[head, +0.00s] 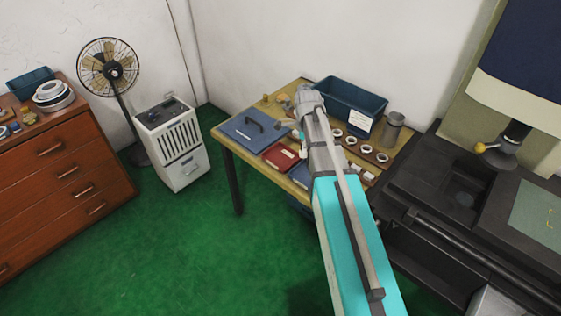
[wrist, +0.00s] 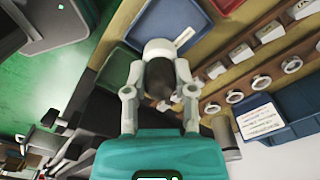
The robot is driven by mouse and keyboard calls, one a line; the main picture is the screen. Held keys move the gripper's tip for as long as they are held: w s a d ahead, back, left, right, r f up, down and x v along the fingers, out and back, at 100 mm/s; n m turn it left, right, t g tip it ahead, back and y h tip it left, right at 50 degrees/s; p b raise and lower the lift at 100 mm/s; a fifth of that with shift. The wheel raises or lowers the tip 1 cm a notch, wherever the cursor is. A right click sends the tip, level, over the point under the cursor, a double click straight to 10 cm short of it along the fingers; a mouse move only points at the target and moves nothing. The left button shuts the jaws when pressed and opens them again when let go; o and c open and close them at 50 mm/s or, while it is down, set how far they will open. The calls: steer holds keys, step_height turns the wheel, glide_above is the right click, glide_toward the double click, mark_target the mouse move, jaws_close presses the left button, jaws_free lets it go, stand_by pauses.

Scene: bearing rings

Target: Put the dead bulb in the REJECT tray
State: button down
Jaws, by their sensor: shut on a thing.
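My gripper (wrist: 159,78) is shut on a rounded thing, seemingly the bulb (wrist: 160,76), pale with a dark grey part between the fingers. In the wrist view it appears over a blue tray (wrist: 120,62) with a pale label strip. A red tray (wrist: 228,4) lies at the top edge; it also shows on the table in the head view (head: 276,160). I cannot read the labels, so I cannot tell which tray is REJECT. In the head view my arm hides much of the gripper.
The wooden table (head: 232,146) also holds a blue mat (head: 238,134), a deep blue bin (head: 345,104) with a white card, a metal cup (head: 391,130) and a rack with several pale rings (wrist: 235,97). A dark machine (head: 440,190) stands close on the right. Green floor is clear in front.

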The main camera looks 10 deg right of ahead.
steer(key=shift+w+d+f, duration=0.1)
steer(key=shift+d, duration=0.4)
steer(key=b, duration=0.5)
glide_toward(281, 158)
steer(key=s+d+r, duration=0.2)
steer(key=s+r, duration=0.1)
steer(key=s, duration=0.1)
steer(key=w+f+b, duration=0.1)
steer(key=w+a+f+b, duration=0.1)
steer(key=f+b, duration=0.1)
steer(key=shift+w+a+f, duration=0.1)
steer(key=shift+w+f, duration=0.05)
steer(key=shift+f, duration=0.15)
steer(key=shift+w+a+f+b, duration=0.2)
steer(key=shift+w+f+b, duration=0.1)
steer(key=shift+b, duration=0.25)
steer(key=shift+w+a+f+b, duration=0.15)
steer(key=shift+w+f+b, duration=0.25)
steer(key=shift+f+b, duration=1.6)
steer(key=shift+f, duration=0.05)
